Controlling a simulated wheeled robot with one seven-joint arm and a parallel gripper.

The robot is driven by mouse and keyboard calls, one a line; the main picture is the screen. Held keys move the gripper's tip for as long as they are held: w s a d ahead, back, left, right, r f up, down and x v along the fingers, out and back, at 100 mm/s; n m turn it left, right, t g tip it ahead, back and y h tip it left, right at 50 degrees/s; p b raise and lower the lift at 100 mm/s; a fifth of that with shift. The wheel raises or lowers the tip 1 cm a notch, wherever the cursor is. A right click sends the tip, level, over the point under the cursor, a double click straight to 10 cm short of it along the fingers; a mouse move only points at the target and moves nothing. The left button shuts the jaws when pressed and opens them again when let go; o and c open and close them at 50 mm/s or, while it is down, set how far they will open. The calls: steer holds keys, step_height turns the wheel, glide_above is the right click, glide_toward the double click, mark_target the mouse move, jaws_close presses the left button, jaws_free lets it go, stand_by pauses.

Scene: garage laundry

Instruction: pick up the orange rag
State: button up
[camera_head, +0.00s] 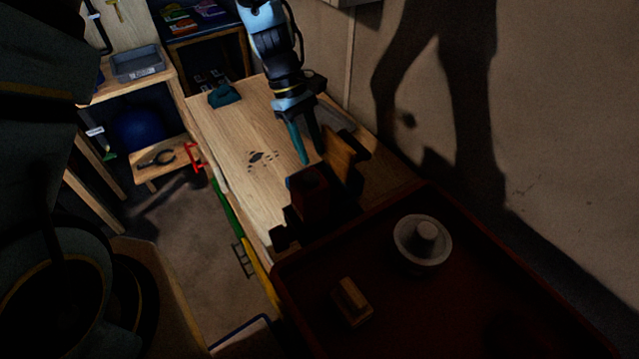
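An orange-brown piece (345,155), which looks like the orange rag, lies in shadow on the wooden bench (225,135), toward its right side. Its exact shape and folds are hard to make out in the dark. My gripper (312,158) points down over the bench, just left of the orange piece. Its two fingers look apart, with nothing clearly between them. I cannot tell whether the right finger touches the orange piece.
A dark red can-like object (310,190) stands near the gripper. In front, a dark red tray (450,310) holds a white round dish (422,255) and a yellowish block (352,300). A wall borders the right.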

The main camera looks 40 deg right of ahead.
steer(key=shift+p+x, duration=1.55)
steer(key=shift+x, duration=1.7)
steer(key=shift+a, duration=0.15)
jaws_close()
